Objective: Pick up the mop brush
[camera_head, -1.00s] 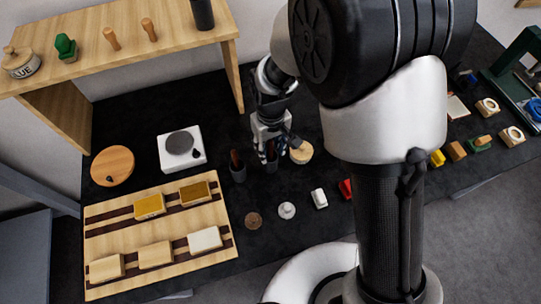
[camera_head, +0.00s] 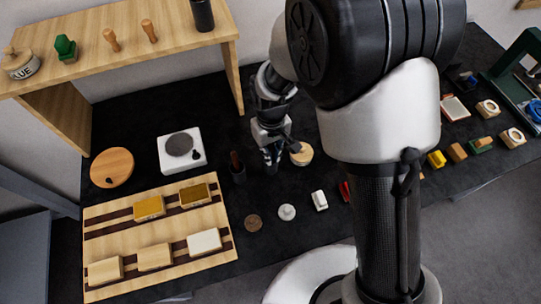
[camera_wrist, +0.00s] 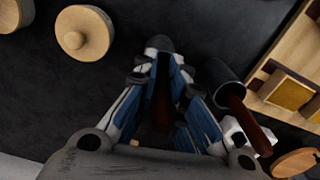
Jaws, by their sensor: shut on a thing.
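My gripper (camera_head: 272,158) is over the black table, between a dark cup and a round wooden piece. In the wrist view my gripper (camera_wrist: 164,62) is shut on a dark reddish-brown handle (camera_wrist: 161,103), seemingly the mop brush. Its lower end is hidden between the fingers, and a dark rounded shape shows at the fingertips; I cannot tell whether it is a cup or the brush head. Beside it, another brown-handled tool (camera_head: 235,158) stands in a dark cup (camera_head: 238,176); that cup also shows in the wrist view (camera_wrist: 220,82).
The round knobbed wooden piece (camera_head: 303,154) is close to the gripper's right. A wooden rack with several blocks (camera_head: 125,235) lies at front left. A white scale-like device (camera_head: 182,165) stands behind it. A wooden shelf (camera_head: 120,60) is at the back. My arm hides part of the table.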

